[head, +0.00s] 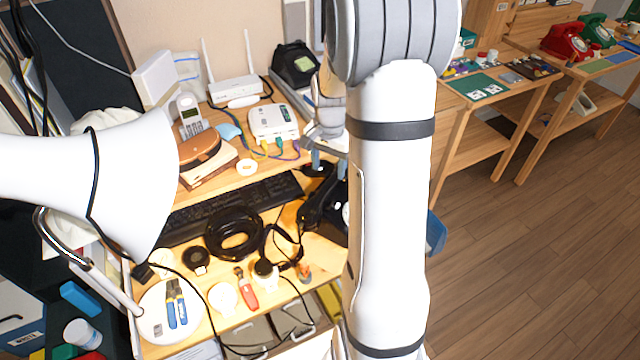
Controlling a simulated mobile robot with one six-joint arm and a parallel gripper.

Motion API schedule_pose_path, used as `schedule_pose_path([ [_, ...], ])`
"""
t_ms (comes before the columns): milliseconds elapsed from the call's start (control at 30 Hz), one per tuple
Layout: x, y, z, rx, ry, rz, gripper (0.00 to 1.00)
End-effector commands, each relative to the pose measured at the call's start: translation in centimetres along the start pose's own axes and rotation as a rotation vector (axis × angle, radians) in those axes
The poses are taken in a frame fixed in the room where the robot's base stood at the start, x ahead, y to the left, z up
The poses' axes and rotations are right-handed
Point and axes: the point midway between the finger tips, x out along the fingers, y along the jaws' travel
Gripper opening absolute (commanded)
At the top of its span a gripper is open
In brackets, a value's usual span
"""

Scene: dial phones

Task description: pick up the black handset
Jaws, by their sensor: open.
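A black dial phone (336,229) sits at the right of the wooden desk, mostly hidden behind my white arm. Its black handset (316,207) shows to the left of the arm, running from the phone's top toward the front. My gripper (328,162) points down near the far end of the handset, open, with my arm covering part of it. I cannot tell whether its fingers are around the handset or just above it.
A coiled black cable (234,234) and a keyboard (190,217) lie left of the phone. A white router box (273,122) with plugged cables stands behind. Pliers (177,304) and a red-handled tool (246,290) lie in front. A lamp reaches over the left side.

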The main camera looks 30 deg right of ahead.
Motion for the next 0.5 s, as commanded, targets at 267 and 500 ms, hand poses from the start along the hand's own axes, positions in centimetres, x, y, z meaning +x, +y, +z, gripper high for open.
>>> schedule_pose_path([
  [267,3.1,0.0,-0.6,0.026,-0.006,0.005,0.55],
  [500,6.4,0.2,-0.8,0.025,-0.008,0.006,0.55],
])
